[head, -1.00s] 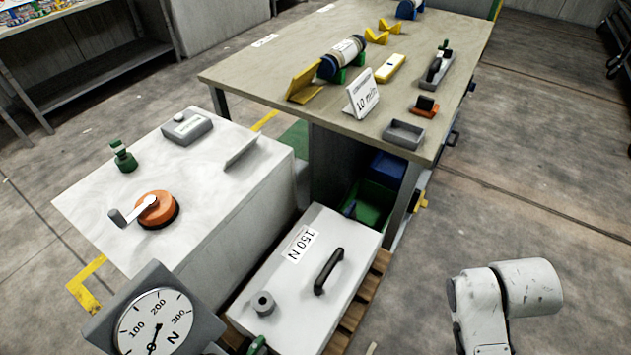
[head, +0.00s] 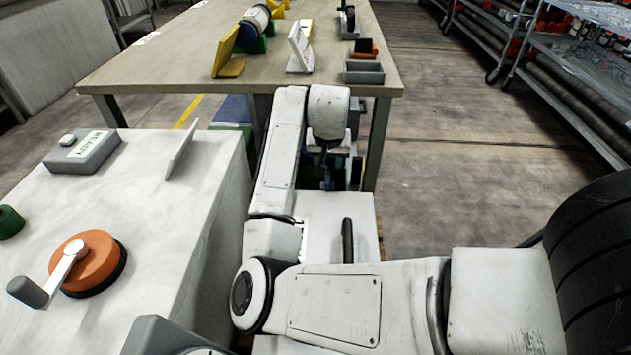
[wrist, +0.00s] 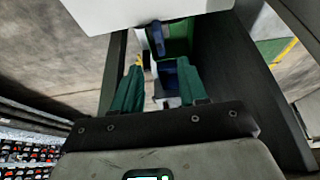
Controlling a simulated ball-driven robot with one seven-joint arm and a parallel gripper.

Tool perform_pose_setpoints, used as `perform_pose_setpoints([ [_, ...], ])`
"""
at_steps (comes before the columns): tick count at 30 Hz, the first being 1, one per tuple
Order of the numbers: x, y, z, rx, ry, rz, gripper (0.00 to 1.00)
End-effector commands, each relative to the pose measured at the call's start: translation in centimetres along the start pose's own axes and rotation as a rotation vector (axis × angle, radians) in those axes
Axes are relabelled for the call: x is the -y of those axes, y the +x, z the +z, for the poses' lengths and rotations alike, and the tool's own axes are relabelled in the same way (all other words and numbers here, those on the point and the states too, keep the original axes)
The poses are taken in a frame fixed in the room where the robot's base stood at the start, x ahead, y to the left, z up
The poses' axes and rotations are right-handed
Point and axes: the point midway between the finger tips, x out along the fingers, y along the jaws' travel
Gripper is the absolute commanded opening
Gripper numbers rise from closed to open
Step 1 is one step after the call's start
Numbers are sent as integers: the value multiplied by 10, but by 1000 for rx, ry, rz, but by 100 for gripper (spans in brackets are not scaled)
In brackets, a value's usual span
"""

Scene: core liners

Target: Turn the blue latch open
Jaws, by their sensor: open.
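I cannot clearly pick out the blue latch. In the wrist view, a blue piece (wrist: 157,40) shows beyond my gripper (wrist: 158,68), in front of green. Another blue patch (wrist: 168,79) shows between the fingers; I cannot tell whether either is the latch. My gripper's green fingers are apart, with nothing visibly clamped between them. In the head view, my arm reaches over the white box, and its wrist points down by the table's front edge. The fingers are not clear there.
The grey-topped table (head: 180,62) stands ahead, with a grey tray (head: 363,72) near its front right corner. The white box (head: 322,210) with a black handle (head: 347,240) lies under my arm. A white cabinet (head: 170,225) with an orange crank (head: 92,262) stands left. Floor at right is open before the racks.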

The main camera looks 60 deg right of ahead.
Motion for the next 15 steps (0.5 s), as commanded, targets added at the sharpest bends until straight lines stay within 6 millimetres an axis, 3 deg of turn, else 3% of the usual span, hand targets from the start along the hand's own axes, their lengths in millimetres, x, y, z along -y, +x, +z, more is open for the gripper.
perform_pose_setpoints([
  [15,0,82,1,3,1,-1,43],
])
